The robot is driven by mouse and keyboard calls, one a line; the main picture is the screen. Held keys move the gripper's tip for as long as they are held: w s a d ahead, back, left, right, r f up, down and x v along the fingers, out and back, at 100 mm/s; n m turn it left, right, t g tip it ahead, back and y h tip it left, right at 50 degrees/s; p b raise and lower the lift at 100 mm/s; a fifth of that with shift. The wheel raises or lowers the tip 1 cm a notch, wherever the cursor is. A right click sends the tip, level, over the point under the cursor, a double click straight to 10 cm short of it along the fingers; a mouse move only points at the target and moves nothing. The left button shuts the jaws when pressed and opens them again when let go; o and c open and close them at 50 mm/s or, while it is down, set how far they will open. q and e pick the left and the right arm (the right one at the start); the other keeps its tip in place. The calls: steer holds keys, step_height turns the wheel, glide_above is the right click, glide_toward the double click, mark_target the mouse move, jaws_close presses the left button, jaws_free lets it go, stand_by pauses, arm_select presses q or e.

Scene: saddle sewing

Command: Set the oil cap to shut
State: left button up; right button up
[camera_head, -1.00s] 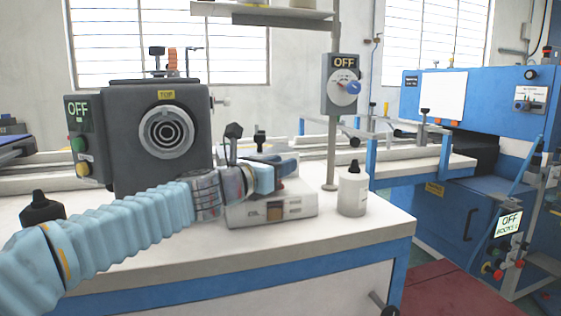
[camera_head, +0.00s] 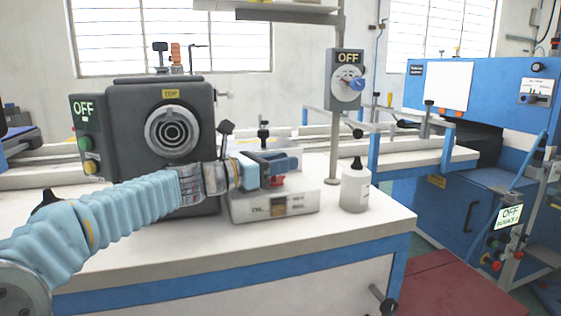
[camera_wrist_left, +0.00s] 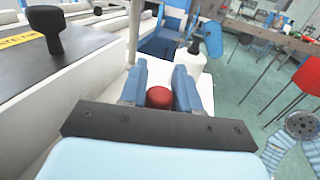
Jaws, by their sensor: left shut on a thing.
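My left gripper (camera_head: 272,167) reaches in from the left over the white oil box (camera_head: 246,207) on the bench. In the left wrist view its two blue fingers (camera_wrist_left: 160,75) are on either side of a small round red cap (camera_wrist_left: 159,97), closed on it. The cap shows in the head view only as a bit of red (camera_head: 277,182) under the fingers. It sits at the top of the oil box, and the fingers partly hide it. Whether the cap is fully seated cannot be told. My right gripper is not in view.
A white bottle with a black top (camera_head: 355,189) stands just right of the box. A post with an OFF dial (camera_head: 346,82) rises behind it. A dark grey machine (camera_head: 128,130) stands to the left. The bench front (camera_head: 300,255) is clear.

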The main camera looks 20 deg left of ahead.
arm_select(q)
steer(key=shift+a+r, duration=0.1)
steer(key=o, duration=1)
